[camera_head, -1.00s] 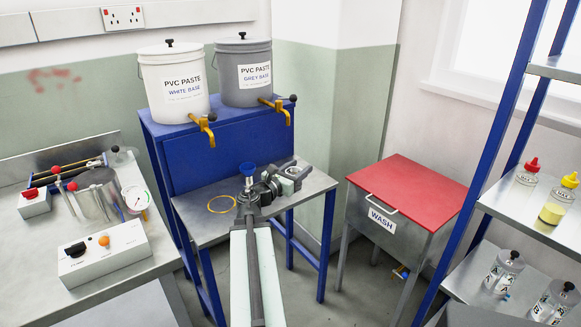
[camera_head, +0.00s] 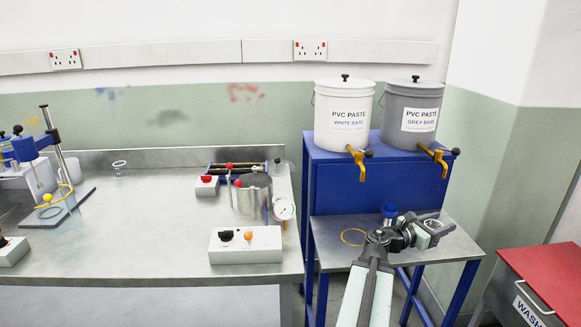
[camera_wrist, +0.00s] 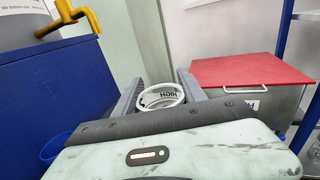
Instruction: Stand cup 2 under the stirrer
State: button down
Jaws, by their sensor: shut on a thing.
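My gripper (camera_wrist: 160,98) is shut on a pale cup (camera_wrist: 161,96) with a white rim and dark lettering that seems to read "HIGH". No cup number is readable. In the head view my gripper (camera_head: 430,227) holds the cup above the right end of the small metal table under the paste pails. The stirrer (camera_head: 24,149), with a blue head on an upright post, stands on the left part of the long bench. A yellow knob is near the ring.
Two PVC paste pails (camera_head: 343,118) with yellow taps stand on a blue stand (camera_head: 340,187). A blue cup (camera_head: 388,211) and yellow ring (camera_head: 353,237) are on the small table. A control box (camera_head: 246,246) and metal pot (camera_head: 254,195) occupy the bench. The bench between stirrer and box is mostly clear.

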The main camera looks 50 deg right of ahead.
notch_tip(320, 180, up, 18)
jog(key=p, duration=1.7)
jog(key=shift+s+r, duration=0.15)
jog(key=shift+r, duration=0.05)
